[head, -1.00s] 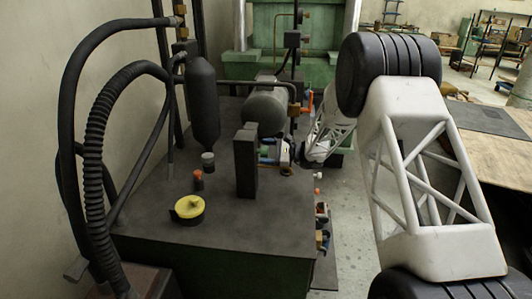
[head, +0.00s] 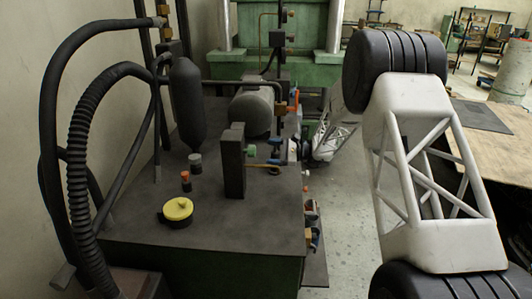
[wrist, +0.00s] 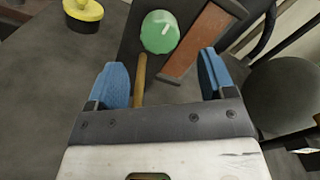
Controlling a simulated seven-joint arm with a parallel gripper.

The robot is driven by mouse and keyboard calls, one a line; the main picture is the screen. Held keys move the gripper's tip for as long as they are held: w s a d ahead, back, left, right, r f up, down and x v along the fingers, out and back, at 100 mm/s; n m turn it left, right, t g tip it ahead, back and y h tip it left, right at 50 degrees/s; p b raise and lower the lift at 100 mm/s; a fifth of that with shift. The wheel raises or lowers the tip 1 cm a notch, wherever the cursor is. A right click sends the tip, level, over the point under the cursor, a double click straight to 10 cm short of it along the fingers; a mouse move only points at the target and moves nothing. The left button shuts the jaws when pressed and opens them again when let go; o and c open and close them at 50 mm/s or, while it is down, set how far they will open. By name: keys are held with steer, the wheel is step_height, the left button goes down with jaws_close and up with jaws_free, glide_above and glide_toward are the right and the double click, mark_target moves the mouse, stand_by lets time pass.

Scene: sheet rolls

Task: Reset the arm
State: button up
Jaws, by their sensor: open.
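My gripper (wrist: 162,72) is open, with its two blue fingers spread and nothing between their tips touching them that I can see. In the head view my gripper (head: 273,152) is small, just right of a dark upright block (head: 233,165) on the bench. A green knob (wrist: 160,32) on a brass-coloured rod (wrist: 140,78) shows ahead of and between the fingers in the wrist view. The knob also shows in the head view (head: 250,150), at the block's right side.
A yellow-lidded round pot (head: 178,210) and small capped cylinders (head: 186,181) stand on the dark bench top (head: 210,232). A grey cylinder (head: 252,112) lies behind the block. Black hoses (head: 78,165) loop at the left. Open floor (head: 350,200) lies right of the bench.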

steer(key=shift+d, duration=0.1)
stand_by(0.3)
steer(key=s+d+r+n+g+h, duration=0.1)
steer(key=s+d+r+n+h, duration=0.15)
steer(key=s+r, duration=0.45)
steer(key=s+d+r+n+h, duration=0.1)
steer(key=s+d+r+h, duration=0.2)
steer(key=s, duration=0.8)
steer(key=s+d+r+n+g+h, duration=0.1)
steer(key=s+d+r+n+h, duration=0.15)
steer(key=s+r, duration=0.45)
steer(key=s+d+n+t+h, duration=0.1)
steer(key=s+d+h, duration=0.2)
steer(key=s, duration=0.8)
steer(key=s+d+n+t+h, duration=0.2)
steer(key=s+d, duration=0.4)
steer(key=s, duration=0.5)
steer(key=s+d+n+t+h, duration=0.1)
steer(key=s+d+h, duration=0.4)
steer(key=s, duration=0.6)
steer(key=shift+s+d+f+t, duration=0.25)
steer(key=shift+d+f+t, duration=0.05)
steer(key=shift+d+f, duration=0.1)
